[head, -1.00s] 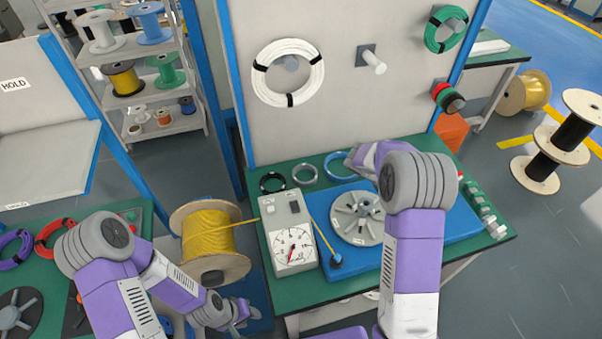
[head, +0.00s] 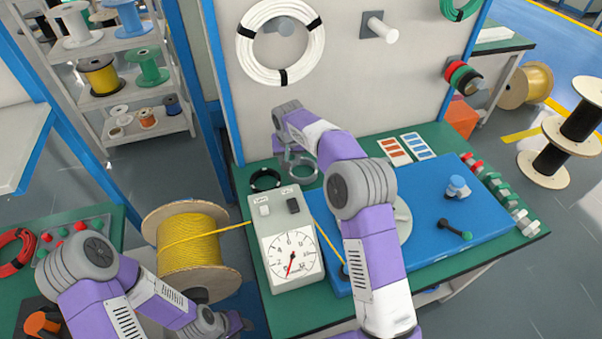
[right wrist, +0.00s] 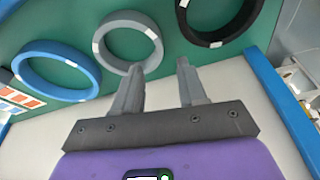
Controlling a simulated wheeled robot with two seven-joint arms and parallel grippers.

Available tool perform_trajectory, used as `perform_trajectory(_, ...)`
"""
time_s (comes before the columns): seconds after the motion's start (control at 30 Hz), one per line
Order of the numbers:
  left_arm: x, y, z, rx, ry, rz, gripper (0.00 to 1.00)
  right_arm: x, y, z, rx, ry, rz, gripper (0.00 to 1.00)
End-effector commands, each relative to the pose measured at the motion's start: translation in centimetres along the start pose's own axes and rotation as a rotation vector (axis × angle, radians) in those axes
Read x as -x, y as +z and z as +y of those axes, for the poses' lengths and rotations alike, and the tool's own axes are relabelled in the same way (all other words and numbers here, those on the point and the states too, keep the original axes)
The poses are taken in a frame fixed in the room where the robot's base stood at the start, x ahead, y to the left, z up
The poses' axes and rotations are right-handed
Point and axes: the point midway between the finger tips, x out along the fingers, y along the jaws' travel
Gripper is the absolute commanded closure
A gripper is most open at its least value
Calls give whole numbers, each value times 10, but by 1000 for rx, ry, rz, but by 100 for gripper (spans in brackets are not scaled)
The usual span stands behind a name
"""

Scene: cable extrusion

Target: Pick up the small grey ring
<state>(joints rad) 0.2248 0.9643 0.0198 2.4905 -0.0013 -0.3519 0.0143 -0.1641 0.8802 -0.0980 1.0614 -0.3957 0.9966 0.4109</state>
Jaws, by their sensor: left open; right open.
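The small grey ring (right wrist: 128,40) lies flat on the green bench top, between a blue ring (right wrist: 57,70) and a black ring (right wrist: 215,20). A white band marks its edge. In the head view the grey ring (head: 302,178) is partly covered by my right gripper (head: 298,160). In the right wrist view my right gripper (right wrist: 158,66) is open and empty. One fingertip overlaps the near rim of the grey ring; the other lies between the grey and black rings. Contact cannot be told. My left gripper (head: 238,324) is low at the bottom, away from the rings.
The black ring (head: 265,180) is left of the grey ring in the head view. A gauge box (head: 290,240) stands in front. A blue board (head: 480,215) lies to the right, with colour cards (head: 408,148) behind it. A white panel (head: 350,90) rises behind the bench.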

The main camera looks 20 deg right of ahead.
Motion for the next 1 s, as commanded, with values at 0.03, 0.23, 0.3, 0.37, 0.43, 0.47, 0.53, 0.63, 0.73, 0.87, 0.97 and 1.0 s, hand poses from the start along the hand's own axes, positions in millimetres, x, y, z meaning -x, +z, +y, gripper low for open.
perform_trajectory(0.03, -3, 0, -1, 0, 0, 0, 57, -8, 1, 1, -2, 1, -3, 59)
perform_trajectory(0.23, -10, 0, -4, 0, 0, 0, 57, -26, 3, 1, 2, 3, -2, 59)
perform_trajectory(0.3, -15, 0, -6, 0, 0, 0, 57, -36, 6, 1, 3, 4, -3, 59)
perform_trajectory(0.37, -20, -1, -8, 0, 0, 0, 57, -46, 8, 0, 3, 4, -3, 59)
perform_trajectory(0.43, -24, -1, -9, 0, 0, 0, 57, -57, 9, 0, 3, 4, -4, 59)
perform_trajectory(0.47, -25, -1, -10, 0, 0, 0, 57, -61, 9, 0, 3, 4, -4, 59)
perform_trajectory(0.53, -27, -1, -10, 0, 0, 0, 57, -66, 8, 0, 3, 4, -2, 59)
perform_trajectory(0.63, -26, -1, -10, 0, 0, 0, 57, -67, 7, 0, 3, 4, -1, 59)
perform_trajectory(0.73, -26, -1, -10, 0, 0, 0, 57, -66, 7, 0, 4, 4, -1, 59)
perform_trajectory(0.87, -26, -1, -10, 0, 0, 0, 57, -66, 7, 0, 4, 4, -1, 74)
perform_trajectory(0.97, -26, -1, -10, 0, 0, 0, 57, -66, 7, 0, 4, 4, -1, 89)
perform_trajectory(1.0, -26, -1, -10, 0, 0, 0, 57, -66, 7, 0, 4, 5, -1, 95)
